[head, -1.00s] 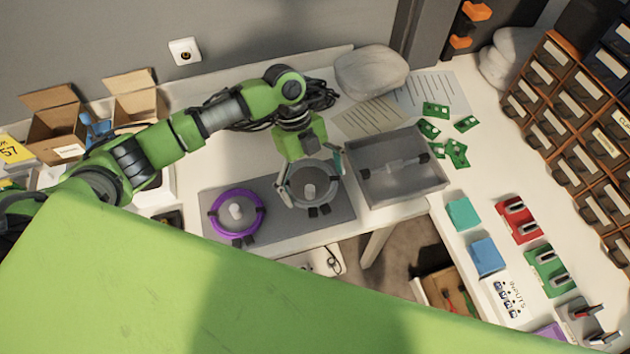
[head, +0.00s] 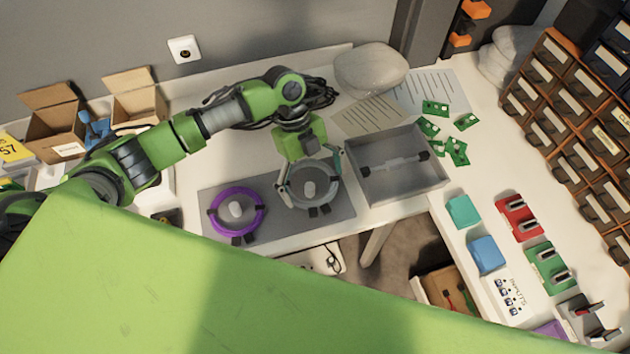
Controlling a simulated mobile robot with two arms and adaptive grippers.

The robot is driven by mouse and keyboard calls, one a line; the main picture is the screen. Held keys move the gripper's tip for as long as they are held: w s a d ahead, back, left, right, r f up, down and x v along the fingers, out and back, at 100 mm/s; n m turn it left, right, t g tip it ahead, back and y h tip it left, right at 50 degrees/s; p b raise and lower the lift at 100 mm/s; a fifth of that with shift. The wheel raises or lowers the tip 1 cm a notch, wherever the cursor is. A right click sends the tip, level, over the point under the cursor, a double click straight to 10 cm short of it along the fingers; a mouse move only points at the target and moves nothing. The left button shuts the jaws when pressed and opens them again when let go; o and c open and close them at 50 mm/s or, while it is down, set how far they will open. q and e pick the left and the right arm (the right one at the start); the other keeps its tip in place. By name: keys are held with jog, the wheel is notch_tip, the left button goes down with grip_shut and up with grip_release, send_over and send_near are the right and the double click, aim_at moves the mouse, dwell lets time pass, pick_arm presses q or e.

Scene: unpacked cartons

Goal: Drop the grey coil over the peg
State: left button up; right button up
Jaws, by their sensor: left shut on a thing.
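The grey coil (head: 300,206) is a ring with dark clips, at the middle of the head view over the right part of a grey base plate (head: 273,222). A pale upright peg (head: 309,188) shows inside its opening, so the coil appears to be around the peg. I cannot tell whether it rests on the plate or is held slightly above it. My left gripper (head: 311,182) points down from above, its fingers at opposite sides of the coil, shut on it. My right gripper is not in view.
A purple coil (head: 216,224) surrounds another peg (head: 236,210) to the left on the same plate. A grey tray (head: 400,197) with a rod-like part stands close at right. Green circuit boards (head: 435,108) lie behind. Open cartons (head: 57,124) stand at left.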

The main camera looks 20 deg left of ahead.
pick_arm(q)
jog(key=shift+f+b, duration=1.2)
jog(key=shift+f, duration=0.75)
jog(key=o, duration=0.8)
jog(key=shift+o, duration=0.2)
jog(key=shift+r, duration=0.15)
jog(key=v, duration=1.1)
jog(key=shift+a+r, duration=0.15)
jog(key=shift+r, duration=0.2)
jog(key=shift+w, duration=0.1)
